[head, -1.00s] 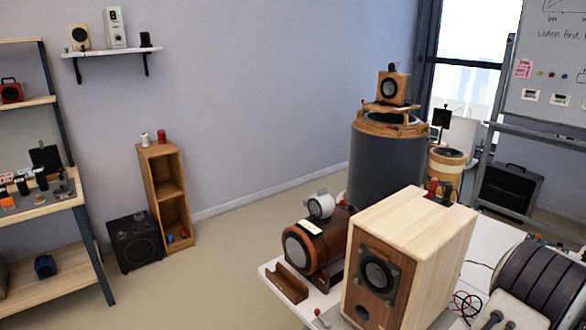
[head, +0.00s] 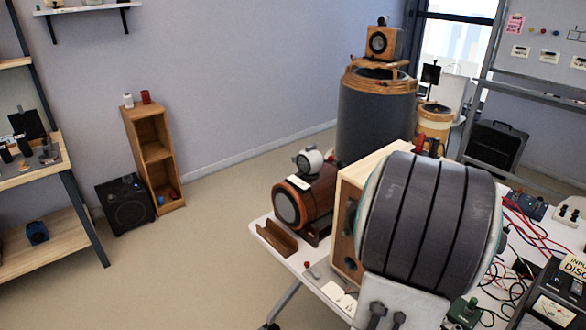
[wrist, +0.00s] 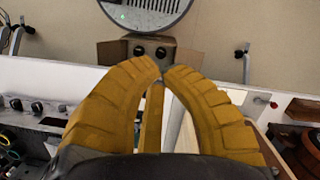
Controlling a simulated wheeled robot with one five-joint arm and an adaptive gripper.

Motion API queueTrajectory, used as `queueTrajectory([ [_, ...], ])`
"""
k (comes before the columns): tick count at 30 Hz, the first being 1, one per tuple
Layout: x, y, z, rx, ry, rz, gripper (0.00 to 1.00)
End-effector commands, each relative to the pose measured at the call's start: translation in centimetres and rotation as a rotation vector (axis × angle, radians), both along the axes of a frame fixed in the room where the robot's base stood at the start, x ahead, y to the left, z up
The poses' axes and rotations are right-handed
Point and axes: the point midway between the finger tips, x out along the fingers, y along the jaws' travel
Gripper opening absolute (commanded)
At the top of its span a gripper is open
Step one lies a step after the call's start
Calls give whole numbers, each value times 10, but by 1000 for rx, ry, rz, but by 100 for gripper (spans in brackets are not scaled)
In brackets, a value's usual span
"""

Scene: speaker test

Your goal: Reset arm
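My gripper (wrist: 162,70) shows in the wrist view as curved yellow ribbed fingers. Their tips come together at the middle of the picture, and I see nothing held between them. The gripper is over the white table's edge (wrist: 40,73). In the head view, a large dark ribbed part with a pale mount, which looks like part of my arm, covers much of the wooden speaker box. The yellow fingers do not show in the head view.
The wooden speaker box (head: 347,195), a brown cylindrical speaker (head: 305,205) and a small wooden trough (head: 276,238) stand on the white table (head: 318,272). Red wires and devices lie at the right. Open floor (head: 200,265) lies left of the table.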

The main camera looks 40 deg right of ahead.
Motion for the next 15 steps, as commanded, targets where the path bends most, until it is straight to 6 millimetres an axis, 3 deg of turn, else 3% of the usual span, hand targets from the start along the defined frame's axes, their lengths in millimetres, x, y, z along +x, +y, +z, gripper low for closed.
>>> queueTrajectory([
  [6,36,62,30,-113,-78,314,0],
  [15,68,130,68,-255,-269,714,0],
])
